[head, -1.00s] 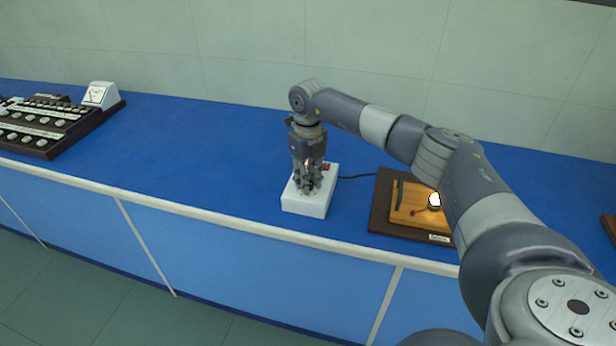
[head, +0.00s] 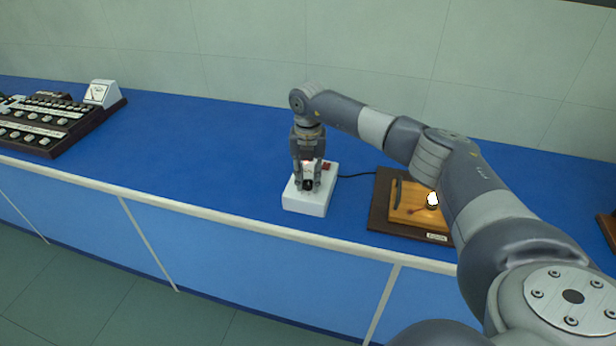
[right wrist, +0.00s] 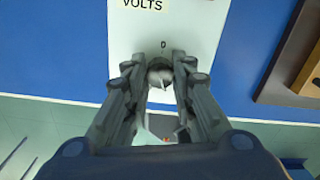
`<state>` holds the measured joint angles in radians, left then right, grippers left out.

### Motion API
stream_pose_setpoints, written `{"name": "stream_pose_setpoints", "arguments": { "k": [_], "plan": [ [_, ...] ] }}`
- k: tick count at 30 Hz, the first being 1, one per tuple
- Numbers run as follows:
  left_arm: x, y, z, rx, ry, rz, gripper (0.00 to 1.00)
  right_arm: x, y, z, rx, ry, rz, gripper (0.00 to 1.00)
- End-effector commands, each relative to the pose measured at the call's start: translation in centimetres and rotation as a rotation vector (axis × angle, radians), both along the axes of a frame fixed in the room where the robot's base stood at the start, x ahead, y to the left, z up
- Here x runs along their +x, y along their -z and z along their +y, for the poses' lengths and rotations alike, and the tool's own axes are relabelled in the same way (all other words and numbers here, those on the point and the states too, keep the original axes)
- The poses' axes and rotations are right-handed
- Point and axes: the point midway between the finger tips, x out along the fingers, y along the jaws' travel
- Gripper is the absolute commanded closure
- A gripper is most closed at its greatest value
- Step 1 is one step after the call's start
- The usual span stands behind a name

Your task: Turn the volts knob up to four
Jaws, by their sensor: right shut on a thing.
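The white volts box (head: 306,205) stands on the blue bench near its front edge; a cable runs from its right side. In the right wrist view the box (right wrist: 190,35) carries a "VOLTS" label (right wrist: 143,4) and a mark by the knob that I cannot read surely. My right gripper (head: 307,186) points down over the box top. It also shows in the right wrist view (right wrist: 160,68), with its two fingers shut on the knob (right wrist: 159,77). The knob's sides are partly hidden by the fingers. My left gripper is out of view.
A wooden board with a glowing lamp (head: 432,199) sits to the right on a dark base (head: 380,215). A dark panel with several knobs (head: 45,125) and a white meter (head: 101,93) stands at the far left. The bench (head: 210,150) between them is clear.

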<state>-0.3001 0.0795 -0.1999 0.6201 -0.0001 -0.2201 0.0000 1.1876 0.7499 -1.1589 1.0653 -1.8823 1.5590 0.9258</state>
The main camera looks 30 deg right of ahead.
Motion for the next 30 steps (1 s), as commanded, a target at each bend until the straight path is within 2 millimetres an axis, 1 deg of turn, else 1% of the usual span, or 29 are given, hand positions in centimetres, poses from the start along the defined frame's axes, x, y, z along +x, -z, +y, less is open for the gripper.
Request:
{"name": "stream_pose_setpoints", "arguments": {
  "k": [6,19,20,21,22,30],
  "plan": [
    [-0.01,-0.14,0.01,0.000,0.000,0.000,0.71,0.04,-0.06,-0.02,0.000,0.040,-0.001,1.00],
    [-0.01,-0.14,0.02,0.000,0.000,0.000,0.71,0.04,-0.04,0.01,0.000,0.046,-0.001,1.00],
    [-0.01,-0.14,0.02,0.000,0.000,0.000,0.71,0.03,-0.04,0.01,0.000,0.046,-0.001,0.70],
    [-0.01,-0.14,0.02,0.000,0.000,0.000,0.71,0.03,-0.04,0.01,0.000,0.046,-0.001,0.61],
    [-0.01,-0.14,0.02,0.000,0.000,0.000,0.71,0.03,-0.04,0.01,0.001,0.046,-0.001,0.55],
    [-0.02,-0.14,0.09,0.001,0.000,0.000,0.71,0.01,-0.02,0.02,0.001,0.045,-0.001,0.55]
  ]
}}
